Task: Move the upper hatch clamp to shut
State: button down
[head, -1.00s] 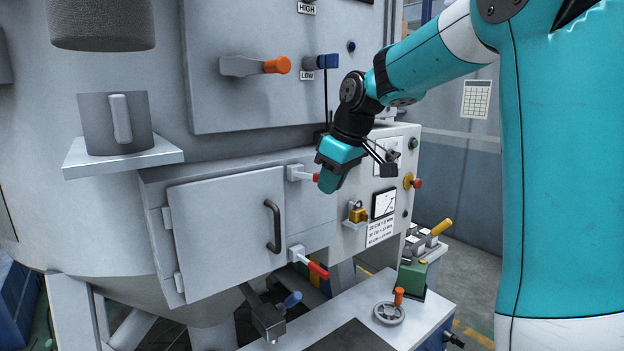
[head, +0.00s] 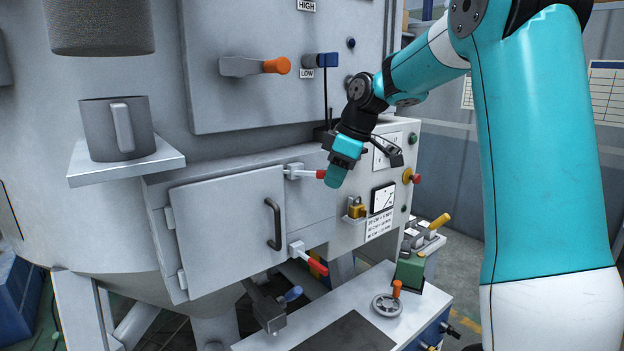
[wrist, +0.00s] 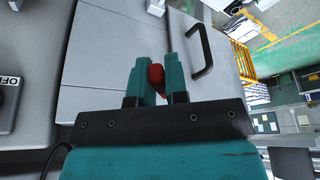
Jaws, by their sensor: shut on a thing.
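The upper hatch clamp (head: 296,171) is at the top right corner of the grey hatch door (head: 228,232). Its red handle (head: 321,174) points to the right, away from the door. My gripper (head: 336,177) is at that handle's end. In the wrist view, my gripper (wrist: 155,72) is shut with the red handle (wrist: 156,74) between its two teal fingers. The clamp's body is hidden in the wrist view. The lower hatch clamp (head: 298,250) has a red handle sloping down to the right, off the door.
A black door handle (head: 273,224) stands out on the hatch near the clamps. A yellow padlock (head: 356,209), gauge (head: 383,199) and red button (head: 415,178) are on the panel to the right. A bench with a handwheel (head: 388,304) stands below.

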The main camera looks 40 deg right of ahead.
jog(key=w+n, duration=0.1)
jog(key=d+n+p, duration=0.1)
jog(key=n, duration=0.1)
jog(key=shift+w+d+g+y+p, duration=0.3)
jog(key=shift+w+g+y, duration=0.05)
jog(key=shift+g+y, duration=0.05)
jog(key=w+n+p, duration=0.1)
jog(key=w+d+n+g+p, duration=0.1)
jog(key=n+p, duration=0.1)
jog(key=shift+w, duration=0.1)
jog(key=c, duration=1.1)
grip_release()
